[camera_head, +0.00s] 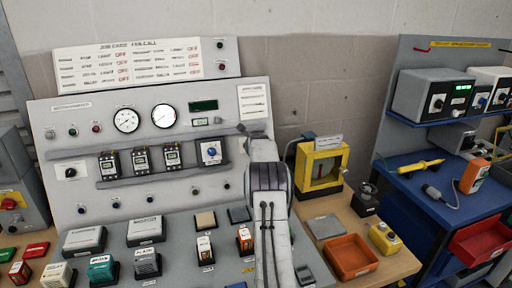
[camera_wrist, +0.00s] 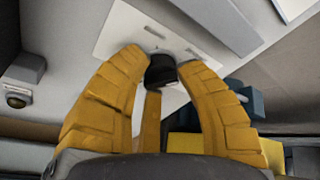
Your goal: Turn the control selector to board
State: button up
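In the wrist view, a black knob (camera_wrist: 161,72) stands on a white plate (camera_wrist: 120,30) with small dark marks I cannot read. My gripper (camera_wrist: 163,67) has its yellow fingers on both sides of this knob, and the tips appear to touch it. In the head view, my arm stands in front of the right part of the sloped grey panel (camera_head: 170,204), and the fingers are hidden. I cannot read which position any selector points to.
Breakers (camera_head: 140,161) and two round gauges (camera_head: 127,120) sit on the panel left of my arm. A yellow frame (camera_head: 327,152) and an orange tray (camera_head: 350,256) stand on the wooden table to the right. A blue bench (camera_head: 430,190) is farther right.

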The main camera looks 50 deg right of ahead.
grip_shut()
jog(key=shift+f, duration=0.15)
jog(key=shift+f+b, duration=0.15)
jog(key=shift+b, duration=0.6)
jog(key=shift+s+n+b, duration=0.1)
jog(key=shift+n+b, duration=0.4)
jog(key=shift+b, duration=0.8)
jog(key=shift+o, duration=1)
grip_release()
jog(key=shift+d, duration=0.1)
jog(key=o, duration=0.4)
jog(key=shift+r, duration=0.25)
